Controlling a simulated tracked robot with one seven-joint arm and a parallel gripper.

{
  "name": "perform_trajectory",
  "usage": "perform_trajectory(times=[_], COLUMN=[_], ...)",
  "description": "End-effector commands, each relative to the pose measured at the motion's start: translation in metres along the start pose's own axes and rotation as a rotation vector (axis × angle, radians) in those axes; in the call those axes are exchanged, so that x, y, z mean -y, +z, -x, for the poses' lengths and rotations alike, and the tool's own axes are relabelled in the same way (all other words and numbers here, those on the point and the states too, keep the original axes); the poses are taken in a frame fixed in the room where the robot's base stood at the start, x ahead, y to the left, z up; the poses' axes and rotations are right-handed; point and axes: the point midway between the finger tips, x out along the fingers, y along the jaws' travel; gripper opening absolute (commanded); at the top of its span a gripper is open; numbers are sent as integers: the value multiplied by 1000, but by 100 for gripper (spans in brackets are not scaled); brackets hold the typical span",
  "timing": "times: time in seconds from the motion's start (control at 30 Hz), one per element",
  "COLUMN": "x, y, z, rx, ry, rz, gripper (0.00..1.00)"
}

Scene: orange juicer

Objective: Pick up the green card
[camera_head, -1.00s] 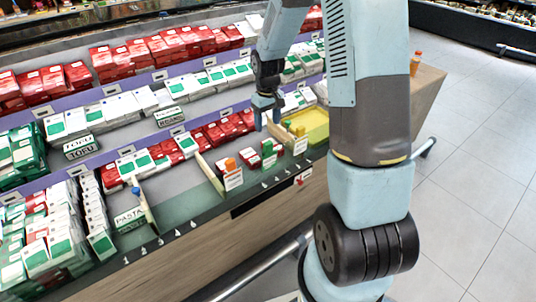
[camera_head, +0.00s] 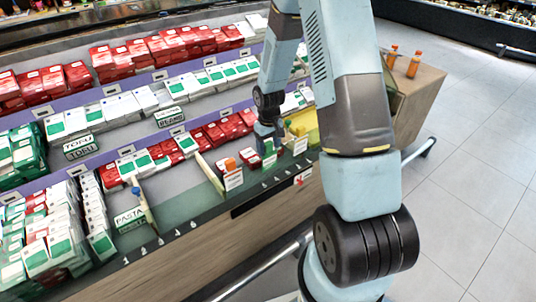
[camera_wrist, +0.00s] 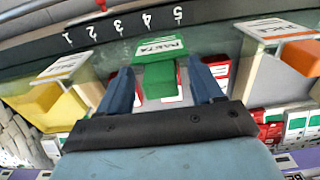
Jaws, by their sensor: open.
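In the head view a small green piece (camera_head: 269,160) stands near the shelf's front edge, below my gripper (camera_head: 266,145). In the wrist view my gripper (camera_wrist: 160,68) is open, with one blue finger on each side of the green card. Contact with it cannot be told.
A red box (camera_wrist: 217,70) is close by my right finger in the wrist view. A yellow tray (camera_wrist: 62,112) lies to the left, and an orange block (camera_wrist: 302,58) to the right. Thin dividers and packed boxes surround the spot. The floor (camera_head: 470,190) at right is clear.

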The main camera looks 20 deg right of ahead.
Motion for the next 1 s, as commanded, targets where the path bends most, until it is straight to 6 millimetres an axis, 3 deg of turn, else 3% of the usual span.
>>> perform_trajectory(times=[0.23,0.8,1.0], x=[0,1,1], y=[0,0,-1], z=[-1,-1,0], rx=[-1,-1,-1], ry=[0,0,0], rz=[1,2,2], gripper=[66,11,10])
